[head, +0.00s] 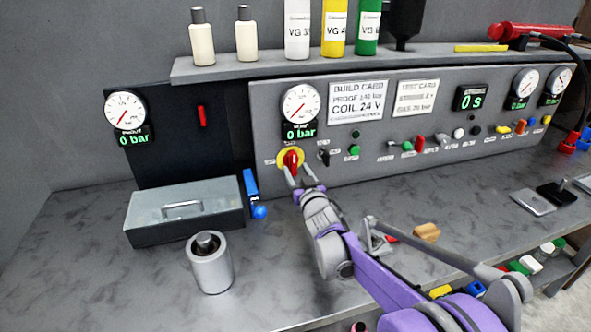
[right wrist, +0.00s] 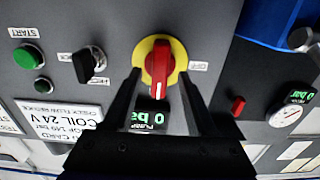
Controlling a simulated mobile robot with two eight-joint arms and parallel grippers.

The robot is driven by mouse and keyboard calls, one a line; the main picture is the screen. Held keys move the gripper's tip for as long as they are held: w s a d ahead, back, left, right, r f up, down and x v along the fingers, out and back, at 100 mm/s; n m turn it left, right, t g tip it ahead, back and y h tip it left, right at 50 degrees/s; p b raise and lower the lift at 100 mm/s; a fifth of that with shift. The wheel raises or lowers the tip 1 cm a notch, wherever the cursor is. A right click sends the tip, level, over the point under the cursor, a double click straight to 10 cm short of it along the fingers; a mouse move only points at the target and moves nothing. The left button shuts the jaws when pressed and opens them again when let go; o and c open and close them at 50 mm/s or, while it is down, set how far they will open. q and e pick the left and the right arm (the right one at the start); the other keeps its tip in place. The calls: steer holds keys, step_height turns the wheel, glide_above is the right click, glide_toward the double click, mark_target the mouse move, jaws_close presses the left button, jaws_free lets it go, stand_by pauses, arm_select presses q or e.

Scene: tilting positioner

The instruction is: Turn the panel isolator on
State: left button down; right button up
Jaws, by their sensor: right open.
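The panel isolator is a red rotary handle (head: 291,160) on a yellow round plate, low on the grey panel below a gauge. In the right wrist view, which is upside down, the red handle (right wrist: 160,64) stands upright in the picture, with a label reading OFF to its right. My right gripper (head: 294,173) is open at the isolator. Its two dark fingers (right wrist: 160,78) point at the panel, one on each side of the handle's end. I cannot tell whether they touch it. My left gripper is not in view.
A black selector (right wrist: 91,62) and a green START button (right wrist: 28,56) sit beside the isolator. A grey metal box (head: 185,212), a blue-handled item (head: 252,192) and a metal cylinder (head: 210,264) stand on the bench. A shelf (head: 215,70) with bottles overhangs the panel.

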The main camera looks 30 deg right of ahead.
steer(key=v, duration=0.9)
steer(key=shift+s, duration=0.2)
steer(key=s+a+f+n+g+y+p, duration=0.1)
steer(key=s+a+f+g+p, duration=0.1)
steer(key=s+a, duration=0.4)
steer(key=s+a+f+n+g+y+p, duration=0.1)
steer(key=s+a+f+g+y+p, duration=0.1)
steer(key=s+a+g, duration=0.4)
steer(key=s+a+f+g+y+p, duration=0.1)
steer(key=s+a+f+g+p, duration=0.2)
steer(key=s, duration=1.1)
step_height(320, 180, down, 3)
steer(key=a+g, duration=0.1)
steer(key=a, duration=0.2)
steer(key=shift+s+n, duration=0.35)
steer(key=shift+n, duration=0.05)
